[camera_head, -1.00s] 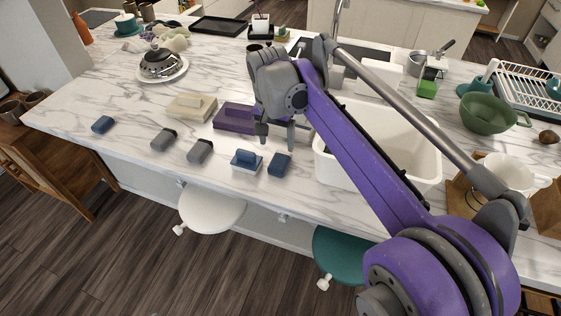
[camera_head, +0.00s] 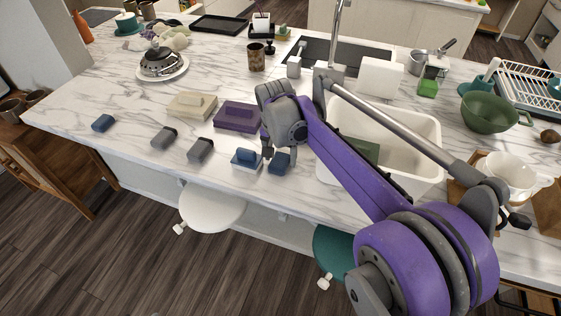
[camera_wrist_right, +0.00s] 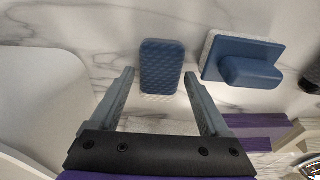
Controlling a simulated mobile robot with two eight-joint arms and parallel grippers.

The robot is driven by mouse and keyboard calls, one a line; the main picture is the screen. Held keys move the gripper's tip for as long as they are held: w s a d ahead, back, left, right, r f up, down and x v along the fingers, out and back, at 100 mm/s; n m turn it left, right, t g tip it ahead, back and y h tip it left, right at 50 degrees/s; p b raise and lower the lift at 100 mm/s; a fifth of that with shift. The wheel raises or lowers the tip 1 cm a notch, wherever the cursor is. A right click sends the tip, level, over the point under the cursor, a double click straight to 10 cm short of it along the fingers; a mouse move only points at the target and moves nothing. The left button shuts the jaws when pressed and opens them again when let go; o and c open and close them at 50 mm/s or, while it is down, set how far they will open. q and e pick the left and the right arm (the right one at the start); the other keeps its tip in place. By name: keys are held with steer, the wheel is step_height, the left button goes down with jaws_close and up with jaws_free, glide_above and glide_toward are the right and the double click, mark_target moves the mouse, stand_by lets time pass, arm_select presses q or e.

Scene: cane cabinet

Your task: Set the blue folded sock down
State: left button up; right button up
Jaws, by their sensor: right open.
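My right gripper (camera_head: 281,152) is over this sock. In the right wrist view, the right gripper (camera_wrist_right: 158,74) is open. Its fingers are either side of the blue sock (camera_wrist_right: 161,66), with a gap on both sides. Another blue folded sock (camera_head: 103,123) lies at the counter's left. My left gripper is not in view.
A white bin (camera_head: 415,130) with a dark green item inside stands close on the right.

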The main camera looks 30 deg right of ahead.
mark_target(280, 159)
steer(key=shift+f, duration=0.25)
stand_by(0.4)
steer(key=c, duration=1.3)
steer(key=shift+o, duration=0.2)
step_height(280, 159, up, 11)
steer(key=shift+f+p, duration=0.2)
steer(key=shift+p, duration=0.15)
